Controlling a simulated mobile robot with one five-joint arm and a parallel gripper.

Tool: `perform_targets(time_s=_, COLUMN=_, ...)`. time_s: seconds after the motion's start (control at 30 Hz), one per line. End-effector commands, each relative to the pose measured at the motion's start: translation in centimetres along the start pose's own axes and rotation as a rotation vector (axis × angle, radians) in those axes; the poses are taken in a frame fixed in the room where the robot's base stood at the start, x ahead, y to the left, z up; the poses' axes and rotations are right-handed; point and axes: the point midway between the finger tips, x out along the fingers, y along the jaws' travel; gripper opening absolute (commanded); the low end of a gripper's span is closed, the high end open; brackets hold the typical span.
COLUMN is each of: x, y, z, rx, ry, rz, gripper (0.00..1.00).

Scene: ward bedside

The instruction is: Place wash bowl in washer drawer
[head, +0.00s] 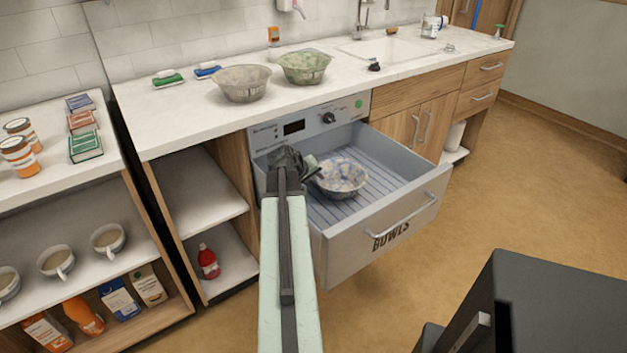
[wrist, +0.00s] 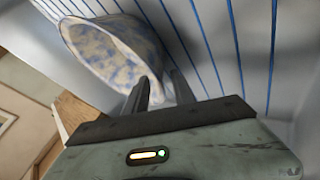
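The wash bowl (head: 342,177), white with blue and tan mottling, is inside the pulled-out washer drawer (head: 402,202), at its left rear on the ribbed floor. My gripper (head: 312,166) is at the bowl's left side, low in the drawer. In the wrist view, the bowl (wrist: 112,45) lies just beyond my gripper (wrist: 160,78). Its two fingers are apart, with part of the bowl's side showing between them. The fingers look open around the wall; firm contact cannot be made out. The head view hides the exact fingertip contact.
Two mottled bowls, one greyish (head: 242,84) and one green (head: 305,68), stand on the counter (head: 190,105) above. The drawer front carries a handle and "BOWLS" lettering. A black object (head: 540,310) fills the lower right. Open floor (head: 500,190) lies right of the drawer.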

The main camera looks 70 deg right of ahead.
Motion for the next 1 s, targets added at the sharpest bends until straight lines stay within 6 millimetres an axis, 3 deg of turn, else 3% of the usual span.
perform_targets(time_s=0.17, x=-1.6, y=0.3, z=-0.2, rx=-0.001, ry=0.0, rz=0.0, gripper=0.31)
perform_targets(time_s=0.6, x=-11.6, y=0.6, z=-0.2, rx=-0.001, ry=0.0, rz=0.0, gripper=0.31)
perform_targets(time_s=1.0, x=-12.4, y=0.0, z=-0.3, rx=-0.001, ry=-0.002, rz=-0.003, gripper=0.31)
